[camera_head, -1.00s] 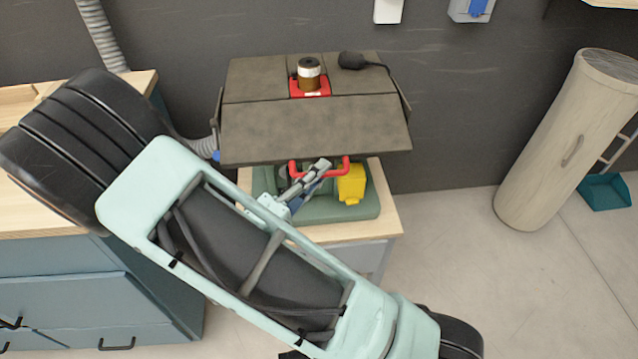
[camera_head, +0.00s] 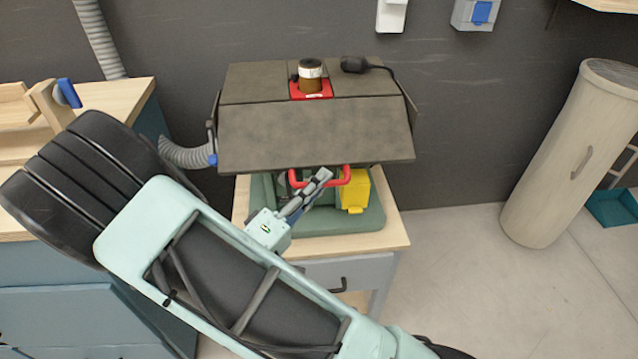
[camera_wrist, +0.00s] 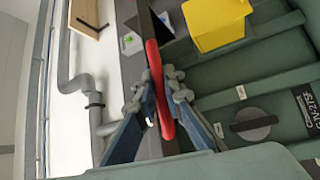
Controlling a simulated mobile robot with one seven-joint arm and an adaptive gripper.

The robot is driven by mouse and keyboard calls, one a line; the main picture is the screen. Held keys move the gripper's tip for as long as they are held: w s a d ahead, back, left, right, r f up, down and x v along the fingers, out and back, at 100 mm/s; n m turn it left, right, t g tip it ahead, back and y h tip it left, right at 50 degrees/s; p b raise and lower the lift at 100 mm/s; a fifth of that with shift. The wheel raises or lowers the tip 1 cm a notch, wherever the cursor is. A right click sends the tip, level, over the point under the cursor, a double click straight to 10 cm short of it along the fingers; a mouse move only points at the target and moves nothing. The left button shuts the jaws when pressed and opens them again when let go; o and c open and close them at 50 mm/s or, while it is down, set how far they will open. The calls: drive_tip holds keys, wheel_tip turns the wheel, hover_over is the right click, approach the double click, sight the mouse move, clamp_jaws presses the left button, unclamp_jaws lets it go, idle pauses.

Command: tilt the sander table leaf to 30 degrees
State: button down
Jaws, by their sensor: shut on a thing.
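The sander table leaf (camera_head: 315,133) is the dark grey front panel of the sander's top. It slopes down toward me from the flat rear part (camera_head: 255,80). A red handle (camera_head: 346,176) sits under its front edge; it also shows as a red bar in the wrist view (camera_wrist: 154,62). My gripper (camera_head: 325,174) is shut on the red handle, with its fingers on both sides of the bar in the wrist view (camera_wrist: 160,90). The green sander body (camera_head: 340,220) stands below the leaf, partly hidden by the leaf and my arm.
A yellow block (camera_head: 356,192) is on the sander body, close right of the handle. A glue-like jar (camera_head: 310,76) and a black corded object (camera_head: 354,64) rest on the flat top. A grey hose (camera_head: 184,153) runs at left. Floor is free at right (camera_head: 450,270).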

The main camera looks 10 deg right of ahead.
drive_tip(key=c, duration=2)
unclamp_jaws()
drive_tip(key=shift+a, duration=0.1)
drive_tip(key=v, duration=1.2)
